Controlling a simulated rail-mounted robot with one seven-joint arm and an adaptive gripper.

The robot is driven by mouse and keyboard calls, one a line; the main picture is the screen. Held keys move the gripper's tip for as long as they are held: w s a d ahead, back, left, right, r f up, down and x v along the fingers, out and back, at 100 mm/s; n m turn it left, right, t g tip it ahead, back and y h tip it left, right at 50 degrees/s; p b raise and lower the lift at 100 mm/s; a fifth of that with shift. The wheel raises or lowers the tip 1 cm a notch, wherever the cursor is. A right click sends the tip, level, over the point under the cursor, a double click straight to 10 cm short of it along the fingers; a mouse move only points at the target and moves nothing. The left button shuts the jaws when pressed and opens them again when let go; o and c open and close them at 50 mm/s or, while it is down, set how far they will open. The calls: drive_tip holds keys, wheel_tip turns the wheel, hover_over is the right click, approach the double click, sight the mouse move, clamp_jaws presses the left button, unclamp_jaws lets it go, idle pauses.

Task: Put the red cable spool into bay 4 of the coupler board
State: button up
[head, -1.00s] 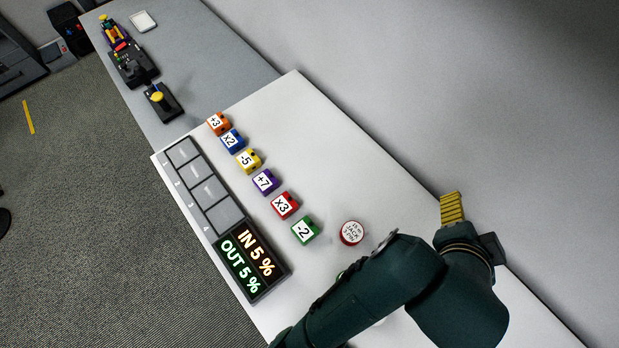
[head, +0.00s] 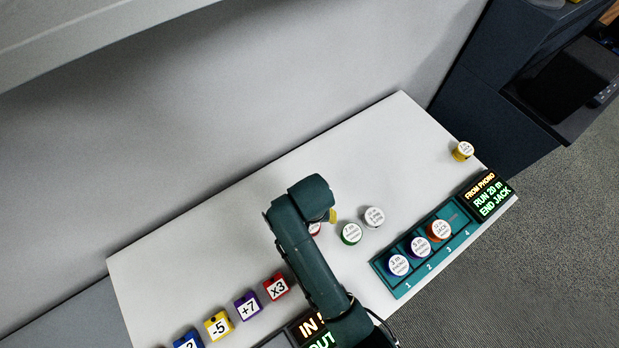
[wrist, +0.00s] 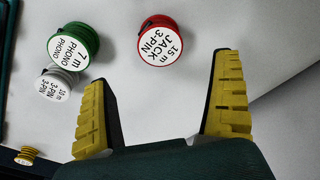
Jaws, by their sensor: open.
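The red cable spool (wrist: 167,42), labelled 15 m JACK 3-PIN, lies on the white table, label up. In the wrist view it is ahead of my open, empty gripper (wrist: 163,92), beyond the fingertips and not between them. The teal coupler board (head: 401,291) is at the right. Blue (head: 398,265), purple (head: 420,247) and orange (head: 439,230) spools sit in bays 1, 2 and 3. Bay 4 (head: 457,215) is empty.
A green spool (head: 350,234) and a white spool (head: 373,217) stand between my arm and the board. A yellow spool (head: 463,151) is near the far right edge. A display (head: 487,197) adjoins bay 4. Numbered blocks (head: 247,306) line the left front.

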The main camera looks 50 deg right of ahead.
drive_tip(key=f, duration=0.4)
drive_tip(key=f+b, duration=0.1)
drive_tip(key=f, duration=0.3)
drive_tip(key=shift+w+d+f, duration=0.2)
drive_tip(key=shift+f, duration=0.2)
drive_tip(key=c, duration=1.3)
wheel_tip(320, 180, up, 10)
drive_tip(key=shift+r+p, duration=0.1)
drive_tip(key=shift+p, duration=0.55)
drive_tip(key=shift+c, duration=0.2)
